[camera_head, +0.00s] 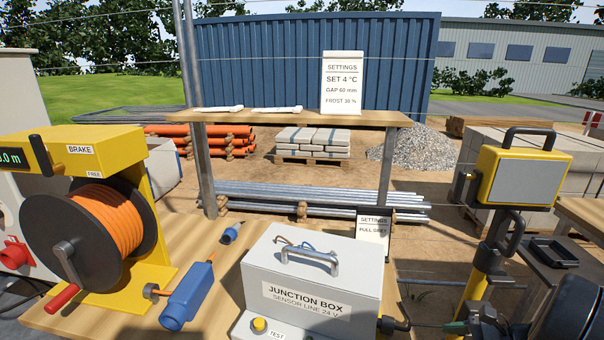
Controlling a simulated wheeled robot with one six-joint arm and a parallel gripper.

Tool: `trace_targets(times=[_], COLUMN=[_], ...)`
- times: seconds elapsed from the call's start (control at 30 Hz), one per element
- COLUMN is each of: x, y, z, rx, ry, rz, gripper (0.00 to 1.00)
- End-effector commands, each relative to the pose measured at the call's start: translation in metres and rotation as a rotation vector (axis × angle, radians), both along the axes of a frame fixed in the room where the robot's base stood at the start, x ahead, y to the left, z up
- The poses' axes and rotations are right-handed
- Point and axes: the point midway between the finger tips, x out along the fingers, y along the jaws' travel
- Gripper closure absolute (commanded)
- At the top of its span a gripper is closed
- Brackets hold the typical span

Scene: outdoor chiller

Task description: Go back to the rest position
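No gripper fingers can be made out in the head view. Dark rounded parts cut off at the bottom right corner may belong to my arm, but I cannot tell. A grey junction box (318,278) with a metal handle on its lid stands on the wooden bench (215,262) at the bottom middle. A blue connector (188,296) lies on the bench to its left, and a smaller blue plug (231,233) lies behind that.
A yellow cable reel (150,185) with orange cable stands at left. A yellow work lamp (526,178) on a stand rises at right. A raised wooden shelf (300,117) behind carries a settings card (342,82). A small settings card (373,228) stands behind the box.

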Motion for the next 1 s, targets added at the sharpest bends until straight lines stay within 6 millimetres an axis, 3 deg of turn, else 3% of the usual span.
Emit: trace_targets(times=[0.1,0.23,0.53,0.8,1.0], x=[-0.02,-0.03,-0.023,-0.025,-0.025], y=[0.013,0.042,0.116,0.177,0.197], z=[-0.013,-0.004,0.061,0.106,0.117], rx=[-0.216,-0.524,-1.163,-1.335,-1.351], ry=[0.044,0.027,-0.287,-0.558,-0.636], rz=[0.149,0.446,1.12,1.331,1.37], gripper=[0.46,0.46,0.46,0.46,0.46])
